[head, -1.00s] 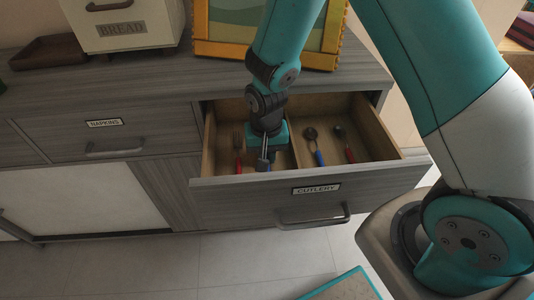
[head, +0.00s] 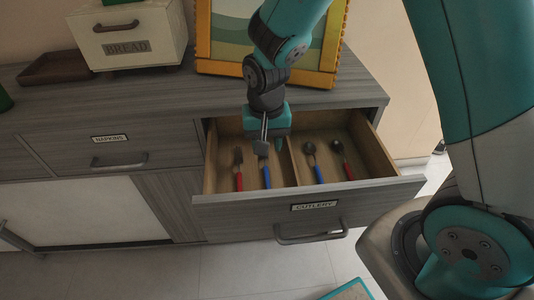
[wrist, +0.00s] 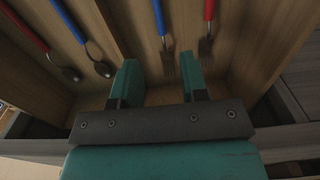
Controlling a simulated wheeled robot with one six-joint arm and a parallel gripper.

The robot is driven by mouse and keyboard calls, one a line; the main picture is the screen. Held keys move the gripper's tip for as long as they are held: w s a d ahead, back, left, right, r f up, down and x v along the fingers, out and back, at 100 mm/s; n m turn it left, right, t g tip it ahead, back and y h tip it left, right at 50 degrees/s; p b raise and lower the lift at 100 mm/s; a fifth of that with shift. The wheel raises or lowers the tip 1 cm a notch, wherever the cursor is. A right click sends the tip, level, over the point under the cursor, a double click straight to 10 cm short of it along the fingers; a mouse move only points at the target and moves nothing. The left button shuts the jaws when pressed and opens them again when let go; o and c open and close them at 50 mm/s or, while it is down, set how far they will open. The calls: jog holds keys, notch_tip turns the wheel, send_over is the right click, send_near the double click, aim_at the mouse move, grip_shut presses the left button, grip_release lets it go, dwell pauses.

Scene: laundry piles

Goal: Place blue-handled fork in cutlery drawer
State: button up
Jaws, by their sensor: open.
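The blue-handled fork (head: 266,174) lies in the left compartment of the open cutlery drawer (head: 315,190), beside a red-handled fork (head: 239,172). In the wrist view the blue-handled fork (wrist: 163,40) lies flat on the drawer floor, its tines just beyond my fingertips. My gripper (head: 265,142) is above that compartment, open and empty. In the wrist view its two teal fingers (wrist: 160,82) are apart with nothing between them. In the head view the gripper hides part of the fork's upper end.
The right compartment holds a blue-handled spoon (head: 314,163) and a red-handled spoon (head: 342,161), with a divider (head: 291,163) between compartments. A picture frame (head: 215,66), a bread box (head: 130,38) and a brown tray (head: 57,68) stand on the counter above.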

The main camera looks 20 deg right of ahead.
jog(key=s+a+r+n+y, duration=0.2)
jog(key=s+r+n, duration=0.3)
jog(key=s+r, duration=0.4)
jog(key=s+a+r+n+y, duration=0.2)
jog(key=s+r+n, duration=0.3)
jog(key=s+r, duration=0.4)
jog(key=shift+s+a+r+n, duration=0.15)
jog(key=shift+s+r+n, duration=0.15)
jog(key=shift+n, duration=0.1)
